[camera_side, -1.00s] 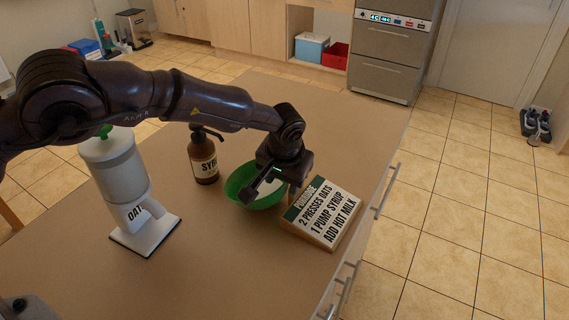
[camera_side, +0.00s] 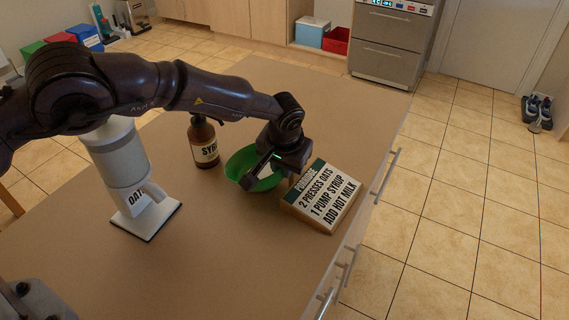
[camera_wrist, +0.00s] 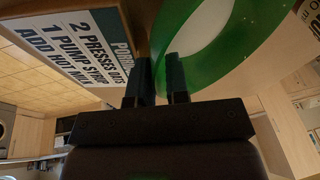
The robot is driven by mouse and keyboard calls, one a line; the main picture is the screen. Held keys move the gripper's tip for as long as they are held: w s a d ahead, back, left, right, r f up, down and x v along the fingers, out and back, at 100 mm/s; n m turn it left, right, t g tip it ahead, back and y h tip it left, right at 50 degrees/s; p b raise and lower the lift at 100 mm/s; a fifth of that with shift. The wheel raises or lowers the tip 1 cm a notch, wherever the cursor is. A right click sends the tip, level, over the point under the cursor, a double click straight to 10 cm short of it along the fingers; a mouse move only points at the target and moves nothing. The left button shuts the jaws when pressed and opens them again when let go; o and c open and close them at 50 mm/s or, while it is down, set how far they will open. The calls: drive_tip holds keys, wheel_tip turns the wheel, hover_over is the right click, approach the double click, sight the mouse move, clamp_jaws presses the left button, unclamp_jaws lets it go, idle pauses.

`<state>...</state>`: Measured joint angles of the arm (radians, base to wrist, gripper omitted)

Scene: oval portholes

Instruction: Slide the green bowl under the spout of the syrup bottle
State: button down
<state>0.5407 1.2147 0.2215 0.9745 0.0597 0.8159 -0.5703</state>
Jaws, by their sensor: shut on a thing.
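The brown syrup bottle (camera_side: 204,148) stands upright to the left of the bowl. Its dark pump spout (camera_side: 213,120) points right, towards the bowl, and its tip looks short of the bowl's near-left rim.
A porridge recipe sign (camera_side: 322,197) stands close to the right of the bowl and gripper; it also shows in the wrist view (camera_wrist: 75,48). A white oats dispenser (camera_side: 118,160) stands at the left. The worktop between bottle and bowl is clear, as is the front.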

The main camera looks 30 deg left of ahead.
sight(258, 159)
drive_tip(key=shift+s+f, duration=0.25)
drive_tip(key=shift+f, duration=0.1)
drive_tip(key=shift+s+a, duration=0.15)
drive_tip(key=shift+a, duration=1.4)
drive_tip(key=shift+s+a, duration=0.1)
drive_tip(key=shift+a, duration=1.4)
drive_tip(key=c, duration=1)
unclamp_jaws()
drive_tip(key=shift+d+r, duration=0.1)
drive_tip(key=shift+r, duration=0.1)
drive_tip(key=shift+w+d, duration=0.1)
drive_tip(key=shift+r, duration=0.3)
drive_tip(key=v, duration=1.2)
drive_tip(key=shift+r, duration=0.15)
